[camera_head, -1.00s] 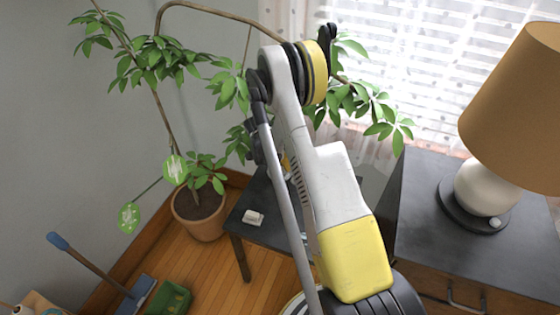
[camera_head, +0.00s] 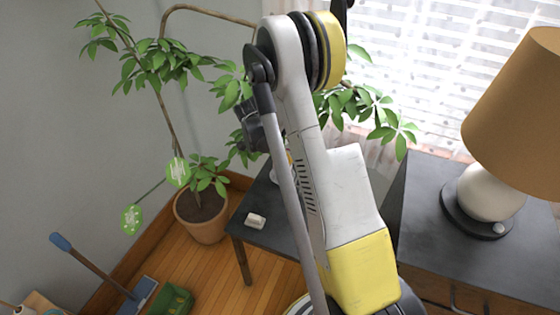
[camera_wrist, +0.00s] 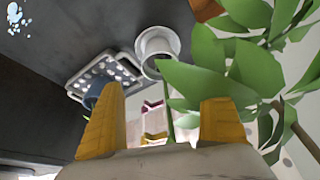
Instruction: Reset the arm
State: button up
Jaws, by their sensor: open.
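My arm (camera_head: 352,195), white and yellow with a grey rod, rises through the middle of the head view and bends at a yellow-banded joint near the top. My gripper (camera_wrist: 163,97) shows in the wrist view as two yellow fingers spread wide apart. Nothing is held between them. In the head view the fingers are not clearly visible behind the arm. Green leaves (camera_wrist: 205,75) show close to the fingers in the wrist view.
A small dark table (camera_head: 261,204) bears a white block (camera_head: 255,221). The wrist view shows a perforated white tray (camera_wrist: 103,70), a blue object (camera_wrist: 93,97) and a white round vessel (camera_wrist: 157,45). A potted plant (camera_head: 201,217) stands left; a lamp (camera_head: 484,192) sits on a dark cabinet (camera_head: 420,232) right.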

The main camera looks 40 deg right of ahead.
jog(key=shift+v, duration=1.35)
